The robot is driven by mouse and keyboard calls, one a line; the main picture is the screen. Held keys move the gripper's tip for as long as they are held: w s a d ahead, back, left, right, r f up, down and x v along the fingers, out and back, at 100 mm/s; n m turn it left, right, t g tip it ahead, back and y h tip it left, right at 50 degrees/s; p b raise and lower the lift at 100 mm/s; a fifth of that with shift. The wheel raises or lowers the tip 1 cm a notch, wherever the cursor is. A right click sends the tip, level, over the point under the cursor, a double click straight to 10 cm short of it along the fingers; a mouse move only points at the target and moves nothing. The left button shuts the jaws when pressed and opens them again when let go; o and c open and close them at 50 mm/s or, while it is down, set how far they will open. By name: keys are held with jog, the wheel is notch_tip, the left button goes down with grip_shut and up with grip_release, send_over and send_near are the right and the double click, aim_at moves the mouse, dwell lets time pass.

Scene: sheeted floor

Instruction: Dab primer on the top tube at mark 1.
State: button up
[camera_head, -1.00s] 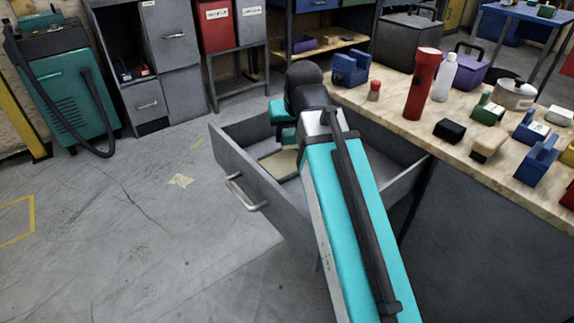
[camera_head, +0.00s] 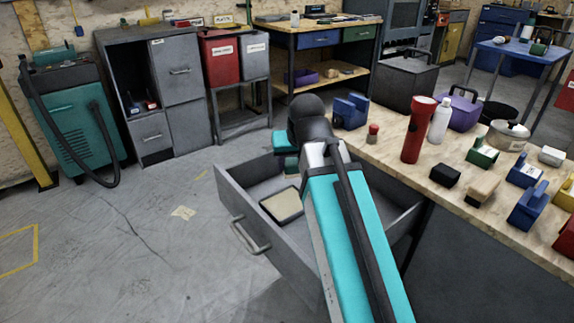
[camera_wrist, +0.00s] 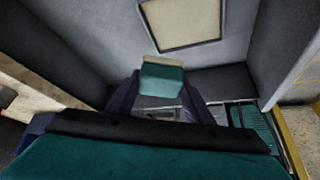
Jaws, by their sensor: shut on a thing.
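My gripper (camera_wrist: 160,108) is shut on a small teal block with a pale edge (camera_wrist: 162,80), perhaps a brush or dauber. The gripper is over the open grey drawer (camera_head: 243,213). In the head view my arm hides most of the gripper. A flat cream pad or tray with a dark rim (camera_head: 283,205) lies on the drawer floor. It also shows in the wrist view (camera_wrist: 182,22), beyond the held block and apart from it. I cannot make out a top tube, a mark 1 or a labelled primer in these frames.
The wooden workbench (camera_head: 405,165) at right carries a red torch-like object (camera_head: 416,130), a white bottle (camera_head: 440,120), a blue block (camera_head: 350,111) and several other blocks. Grey cabinets (camera_head: 165,90) and a teal machine (camera_head: 75,120) stand behind.

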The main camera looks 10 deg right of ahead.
notch_tip(320, 180, up, 42)
jog(key=w+d+p, duration=0.2)
jog(key=p, duration=4.3)
jog(key=shift+w+f, duration=0.2)
jog(key=shift+d, duration=0.1)
